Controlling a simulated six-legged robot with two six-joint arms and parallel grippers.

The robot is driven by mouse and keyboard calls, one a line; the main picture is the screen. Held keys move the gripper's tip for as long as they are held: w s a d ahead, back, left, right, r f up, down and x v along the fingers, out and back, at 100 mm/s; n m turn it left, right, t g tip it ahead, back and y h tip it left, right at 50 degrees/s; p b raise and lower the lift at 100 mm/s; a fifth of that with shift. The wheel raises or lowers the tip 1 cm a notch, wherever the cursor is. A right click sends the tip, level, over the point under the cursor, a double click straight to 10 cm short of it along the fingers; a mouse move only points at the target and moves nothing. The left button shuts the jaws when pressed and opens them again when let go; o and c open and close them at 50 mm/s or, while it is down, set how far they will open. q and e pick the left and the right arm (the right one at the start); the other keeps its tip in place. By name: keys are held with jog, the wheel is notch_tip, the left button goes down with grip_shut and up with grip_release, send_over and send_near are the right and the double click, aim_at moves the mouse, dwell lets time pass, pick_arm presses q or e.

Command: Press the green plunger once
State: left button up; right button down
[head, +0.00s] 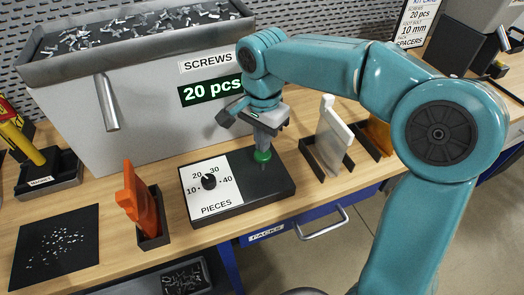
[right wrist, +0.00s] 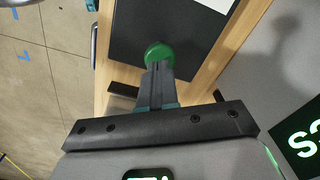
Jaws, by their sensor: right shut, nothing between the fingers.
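The green plunger (head: 262,156) stands on the right part of a black control box (head: 240,209) with a white dial plate. My right gripper (head: 264,146) points down directly over the plunger with its fingers shut and empty. In the right wrist view the shut fingertips (right wrist: 159,66) overlap the edge of the green plunger (right wrist: 158,52). I cannot tell for certain whether they touch it or how far it is pushed in. The dial's black knob (head: 209,182) sits among the marks 10, 20, 30 and 40. My left gripper is not in view.
A grey screw dispenser (head: 140,108) with a "20 pcs" display (head: 212,90) stands behind the box. An orange piece in a holder (head: 142,205) is to the left, a white piece (head: 332,130) to the right. A dark mat (head: 55,243) with small bits lies at far left.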

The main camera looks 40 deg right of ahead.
dwell(0.3)
notch_tip(320, 180, down, 5)
jog(key=b, duration=0.3)
jog(key=shift+r+b, duration=0.15)
jog(key=shift+b, duration=0.2)
jog(key=shift+r, duration=0.1)
jog(key=shift+r+p, duration=0.15)
jog(key=shift+p, duration=0.15)
jog(key=shift+r+p, duration=0.65)
jog(key=shift+r, duration=0.05)
jog(key=shift+r+p, duration=0.9)
jog(key=shift+r, duration=0.15)
